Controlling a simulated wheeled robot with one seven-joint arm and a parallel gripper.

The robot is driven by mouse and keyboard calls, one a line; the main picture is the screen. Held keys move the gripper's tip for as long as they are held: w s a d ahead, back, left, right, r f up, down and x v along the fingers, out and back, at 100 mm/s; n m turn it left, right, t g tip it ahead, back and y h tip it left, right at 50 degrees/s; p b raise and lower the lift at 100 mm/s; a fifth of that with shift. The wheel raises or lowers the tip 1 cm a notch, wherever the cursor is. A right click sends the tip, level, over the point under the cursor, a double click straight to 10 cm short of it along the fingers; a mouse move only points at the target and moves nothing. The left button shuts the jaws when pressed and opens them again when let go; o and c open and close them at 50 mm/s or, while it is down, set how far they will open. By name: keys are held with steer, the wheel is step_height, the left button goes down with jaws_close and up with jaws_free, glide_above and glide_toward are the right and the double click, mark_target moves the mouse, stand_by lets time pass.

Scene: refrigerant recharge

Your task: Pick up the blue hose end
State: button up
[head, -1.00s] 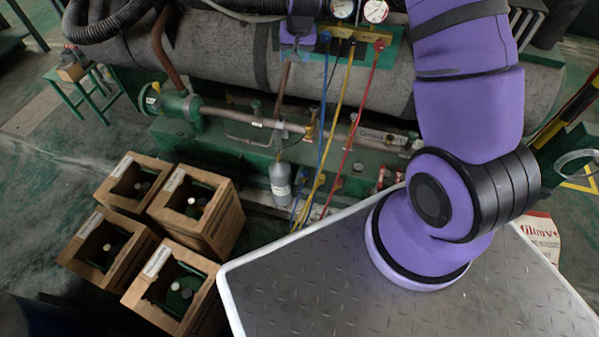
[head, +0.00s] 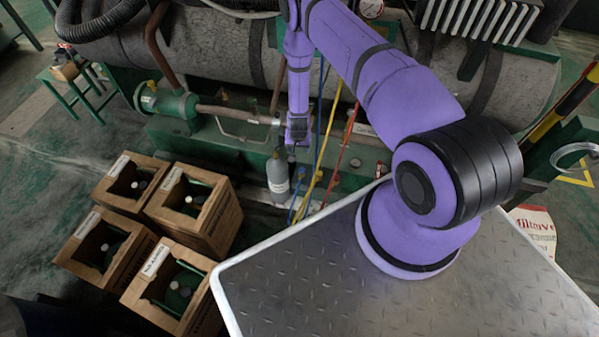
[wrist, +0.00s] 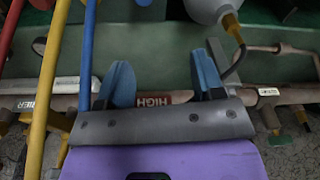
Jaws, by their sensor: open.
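The blue hose (head: 320,115) hangs beside a yellow hose (head: 325,150) and a red hose (head: 344,150) in front of the machine. In the wrist view the blue hose (wrist: 86,50) runs down just left of my gripper's left finger. I cannot clearly make out its end. My gripper (wrist: 162,80) is open, with two blue finger pads apart and no object clearly held between them. In the head view my gripper (head: 297,146) points down above the grey cylinder (head: 278,180), left of the hoses. The cylinder also shows in the wrist view (wrist: 205,8), with a yellow fitting.
A pipe with a HIGH label (wrist: 152,100) runs behind my fingers. Wooden crates (head: 235,215) holding bottles stand on the floor at left. A metal plate surface (head: 300,290) lies below my arm. A large grey tank (head: 200,62) stands behind.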

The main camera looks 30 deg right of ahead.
glide_toward(302, 169)
steer(key=shift+w+a+f, duration=0.15)
steer(key=shift+a+f, duration=0.05)
steer(key=shift+a, duration=0.05)
steer(key=shift+w+d+f, duration=0.1)
steer(key=shift+d+f, duration=0.05)
steer(key=shift+f, duration=1.6)
steer(key=shift+w+d+f, duration=0.1)
steer(key=shift+d+f, duration=0.05)
steer(key=shift+f, duration=1.65)
steer(key=shift+w+d+f, duration=0.1)
steer(key=shift+d+f, duration=0.05)
steer(key=shift+f, duration=1.6)
steer(key=shift+c, duration=0.3)
steer(key=c, duration=0.9)
